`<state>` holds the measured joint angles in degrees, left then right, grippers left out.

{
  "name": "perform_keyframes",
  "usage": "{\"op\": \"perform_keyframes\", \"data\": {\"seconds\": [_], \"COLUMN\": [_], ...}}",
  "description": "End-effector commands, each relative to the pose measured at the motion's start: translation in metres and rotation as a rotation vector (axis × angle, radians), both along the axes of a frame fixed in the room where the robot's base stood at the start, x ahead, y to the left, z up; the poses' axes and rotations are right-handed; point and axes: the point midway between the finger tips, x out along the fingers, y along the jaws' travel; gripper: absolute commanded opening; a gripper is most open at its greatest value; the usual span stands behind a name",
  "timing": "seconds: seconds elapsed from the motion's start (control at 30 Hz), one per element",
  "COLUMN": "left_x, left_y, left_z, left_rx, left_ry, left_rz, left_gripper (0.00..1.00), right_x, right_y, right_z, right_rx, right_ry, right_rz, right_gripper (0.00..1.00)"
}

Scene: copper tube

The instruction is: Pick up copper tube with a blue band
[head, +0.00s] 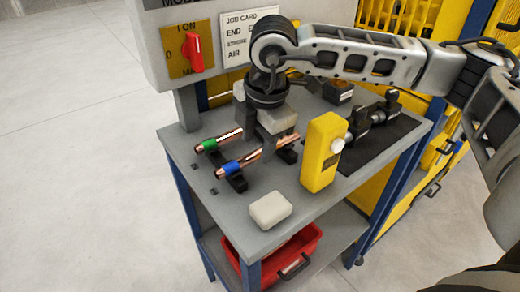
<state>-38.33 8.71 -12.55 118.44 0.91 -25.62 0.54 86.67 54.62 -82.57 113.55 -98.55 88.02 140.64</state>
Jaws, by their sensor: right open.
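The copper tube with a blue band (249,159) lies slanted across black supports on the grey bench, its blue-banded end toward the lower left. A second copper tube, with a green band (207,145), lies roughly parallel behind it. My right gripper (271,148) points down over the blue-banded tube, past the band toward its far end. It is open, and its fingers hide part of the tube. I cannot tell whether the fingers touch it. My left gripper is not in view.
A yellow box with a pale knob (322,152) stands just right of the gripper. A pale block (270,210) lies near the bench's front edge. Black fixtures (375,118) sit on a dark mat at right. A panel with a red switch (193,54) rises behind. A red bin (312,240) is below.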

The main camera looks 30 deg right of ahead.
Motion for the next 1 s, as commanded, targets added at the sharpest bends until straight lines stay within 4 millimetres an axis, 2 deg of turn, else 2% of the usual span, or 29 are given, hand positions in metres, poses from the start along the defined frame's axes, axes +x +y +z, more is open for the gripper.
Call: {"op": "perform_keyframes", "data": {"seconds": [0.2,0.43,0.47,0.6,0.87,1.0], "left_x": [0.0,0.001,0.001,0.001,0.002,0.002], "left_y": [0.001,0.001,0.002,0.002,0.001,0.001], "left_z": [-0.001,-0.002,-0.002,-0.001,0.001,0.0], "left_rx": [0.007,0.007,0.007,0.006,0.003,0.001], "left_ry": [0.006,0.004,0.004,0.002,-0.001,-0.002], "left_rz": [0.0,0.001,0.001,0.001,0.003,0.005], "left_gripper": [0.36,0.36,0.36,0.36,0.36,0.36], "right_x": [0.004,0.004,0.004,0.004,0.005,0.005], "right_y": [0.0,0.0,0.0,0.0,0.001,0.001], "right_z": [-0.023,-0.024,-0.024,-0.024,-0.023,-0.016], "right_rx": [0.0,0.0,0.0,0.0,0.0,0.002], "right_ry": [0.0,-0.001,-0.001,-0.001,-0.002,-0.005], "right_rz": [-0.001,-0.001,-0.001,-0.001,0.0,-0.001], "right_gripper": [0.45,0.45,0.4,0.01,0.0,0.0]}}
